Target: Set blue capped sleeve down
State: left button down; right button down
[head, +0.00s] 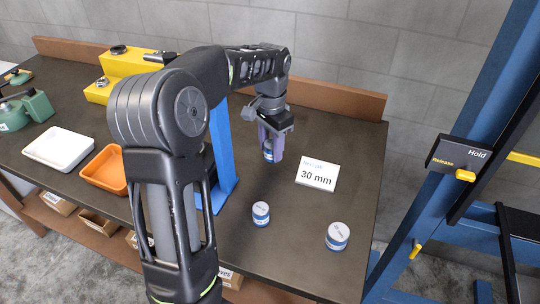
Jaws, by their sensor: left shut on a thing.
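My left gripper (271,148) points down over the right part of the table and is shut on a blue capped sleeve (268,155). The fingers hide part of that sleeve. I cannot tell whether its bottom touches the table. A second blue sleeve with a white cap (261,214) stands upright on the table nearer the front edge. A third, larger blue sleeve with a white cap (337,236) stands to its right. My right gripper is not in view.
A white card reading 30 mm (317,175) is right of my left gripper. A blue upright (222,150) stands left of it. An orange tray (105,170), a white tray (58,149) and a yellow block (127,62) are farther left. A blue frame with a Hold/Release panel (458,155) is at right.

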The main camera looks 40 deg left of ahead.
aim_at(271, 144)
pick_arm(q)
jog(key=shift+f, duration=1.8)
jog(key=shift+f, duration=0.1)
jog(key=c, duration=0.9)
grip_release()
jog(key=shift+o, duration=0.2)
notch_tip(271, 144, up, 12)
jog(key=shift+r+p, duration=0.1)
jog(key=shift+p, duration=0.3)
